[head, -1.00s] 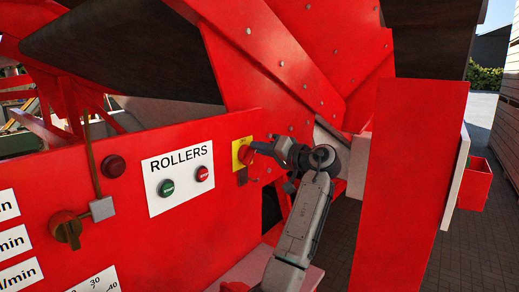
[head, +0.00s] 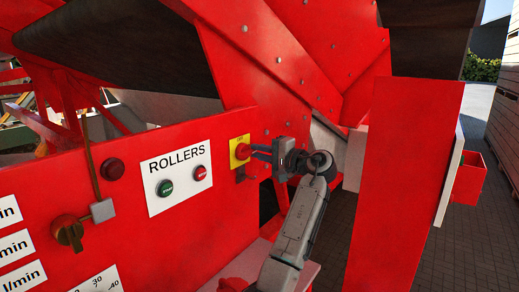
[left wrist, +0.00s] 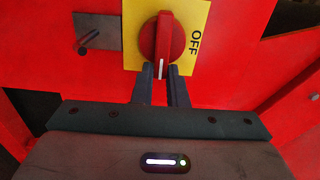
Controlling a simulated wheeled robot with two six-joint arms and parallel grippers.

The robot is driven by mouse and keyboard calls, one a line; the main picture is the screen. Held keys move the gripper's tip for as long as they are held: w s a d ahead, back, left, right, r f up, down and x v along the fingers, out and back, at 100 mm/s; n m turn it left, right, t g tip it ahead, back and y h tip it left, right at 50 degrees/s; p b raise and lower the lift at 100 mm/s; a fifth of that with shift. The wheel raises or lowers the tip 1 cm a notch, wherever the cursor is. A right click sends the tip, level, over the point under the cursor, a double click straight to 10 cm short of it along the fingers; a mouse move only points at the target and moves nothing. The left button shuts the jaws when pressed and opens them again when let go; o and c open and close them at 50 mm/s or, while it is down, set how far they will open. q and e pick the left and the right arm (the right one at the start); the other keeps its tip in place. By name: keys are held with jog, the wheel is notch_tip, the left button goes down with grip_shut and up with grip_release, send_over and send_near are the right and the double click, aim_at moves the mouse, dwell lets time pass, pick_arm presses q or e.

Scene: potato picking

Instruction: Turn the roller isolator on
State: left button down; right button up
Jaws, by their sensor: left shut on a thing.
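The roller isolator is a red rotary knob (head: 243,151) on a yellow plate (head: 236,142), on the red machine panel right of the ROLLERS plate. In the left wrist view the knob (left wrist: 163,38) has a white mark pointing down, between my fingers. The word OFF (left wrist: 194,43) is sideways on the yellow plate (left wrist: 198,15), to the right of the knob. My left gripper (head: 258,152) reaches the knob from the right and is shut on its handle; its fingertips also show in the left wrist view (left wrist: 162,75). My right gripper is not in view.
The ROLLERS plate (head: 180,150) carries a green button (head: 165,188) and a red button (head: 200,173). A dark red lamp (head: 112,169) and an orange-brown rotary knob (head: 68,232) are further left. A tall red panel (head: 408,180) stands right of my arm.

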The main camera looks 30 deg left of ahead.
pick_arm(q)
jog(key=shift+m, duration=0.3)
jog(key=c, duration=1.4)
grip_release()
jog(key=shift+w+d+f, duration=0.1)
jog(key=shift+c, duration=0.2)
jog(key=d+b, duration=0.4)
jog(key=d, duration=0.6)
jog(key=shift+s+d+b, duration=0.3)
jog(key=shift+s+d, duration=0.1)
jog(key=shift+s, duration=0.05)
